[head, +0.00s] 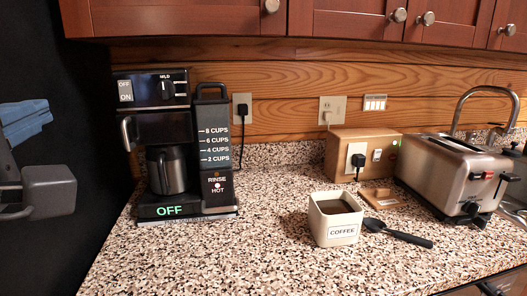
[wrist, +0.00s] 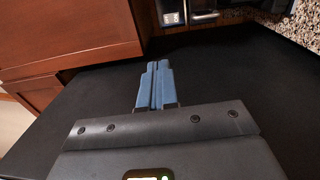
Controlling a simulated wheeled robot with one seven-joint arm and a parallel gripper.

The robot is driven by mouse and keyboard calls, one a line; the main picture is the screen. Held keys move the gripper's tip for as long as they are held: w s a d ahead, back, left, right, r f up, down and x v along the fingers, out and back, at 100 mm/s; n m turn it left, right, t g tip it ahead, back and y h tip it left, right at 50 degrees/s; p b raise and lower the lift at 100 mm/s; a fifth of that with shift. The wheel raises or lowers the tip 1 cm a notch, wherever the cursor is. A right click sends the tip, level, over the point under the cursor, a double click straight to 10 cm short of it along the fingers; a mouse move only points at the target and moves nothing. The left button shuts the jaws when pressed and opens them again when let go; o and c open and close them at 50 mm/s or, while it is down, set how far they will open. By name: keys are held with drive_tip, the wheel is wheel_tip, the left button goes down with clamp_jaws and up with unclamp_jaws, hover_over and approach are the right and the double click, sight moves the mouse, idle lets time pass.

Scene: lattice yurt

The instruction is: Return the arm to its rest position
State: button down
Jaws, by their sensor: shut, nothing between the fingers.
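My gripper (wrist: 156,84) shows in the wrist view with its two blue fingers side by side and shut, nothing between them. Past the fingers is a plain black surface (wrist: 240,75). In the head view the blue fingers (head: 24,120) and part of my arm are at the left edge, in front of the black panel (head: 85,200). The gripper is left of the counter and apart from everything on it. The rest of my arm is outside the head view.
On the speckled counter (head: 250,265) stand a coffee maker (head: 172,170) reading OFF, an open coffee canister (head: 335,232), a black scoop (head: 405,236), a wooden outlet box (head: 345,145) and a toaster (head: 440,165). Red-brown cabinets (head: 350,18) hang above. The counter's front is clear.

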drive_tip(key=w+d+f+m+g, duration=0.1)
drive_tip(key=w+d+f, duration=0.1)
drive_tip(key=d+f, duration=0.8)
drive_tip(key=w+d+f+m+g, duration=0.1)
drive_tip(key=d+f, duration=0.5)
drive_tip(key=f, duration=0.9)
drive_tip(key=s+d+f+m, duration=0.2)
drive_tip(key=s+d+f, duration=0.2)
drive_tip(key=d+f, duration=0.4)
drive_tip(key=s+d+f+m+g, duration=0.1)
drive_tip(key=s+d+f+m, duration=0.2)
drive_tip(key=s+d, duration=0.3)
drive_tip(key=s+d+f+m, duration=0.2)
drive_tip(key=s+d+m, duration=0.1)
drive_tip(key=s+d, duration=0.3)
drive_tip(key=s+d+r+m+h, duration=0.2)
drive_tip(key=s+d+m, duration=0.2)
drive_tip(key=s, duration=0.4)
drive_tip(key=s+d+r+m+h, duration=0.1)
drive_tip(key=s+d+m+h, duration=0.1)
drive_tip(key=s+d+m, duration=0.3)
drive_tip(key=s+m, duration=0.1)
drive_tip(key=s, duration=0.1)
drive_tip(key=shift+s+d+r+m+h, duration=0.3)
drive_tip(key=shift+s+r, duration=0.1)
